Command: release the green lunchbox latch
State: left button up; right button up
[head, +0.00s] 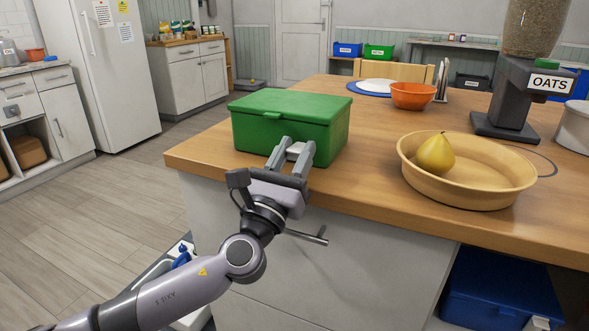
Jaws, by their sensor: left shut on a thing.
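The green lunchbox (252,129) stands closed on the wooden counter, near its left front corner. Its lid (291,103) lies flat on top. My left gripper (293,150) is at the front face of the lunchbox, with its fingers shut on a pale grey latch (295,151) at the middle of that face. The gripper fingers partly cover the latch. My right gripper is not in view.
A tan bowl (472,195) with a yellow pear (435,155) stands right of the lunchbox. Behind are an orange bowl (413,96) and an oats dispenser (509,98). The counter (370,170) between lunchbox and tan bowl is clear.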

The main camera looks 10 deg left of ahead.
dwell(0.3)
pick_arm(q)
jog(key=o, duration=1)
jog(key=shift+c, duration=0.2)
jog(key=v, duration=0.7)
jog(key=shift+f, duration=0.15)
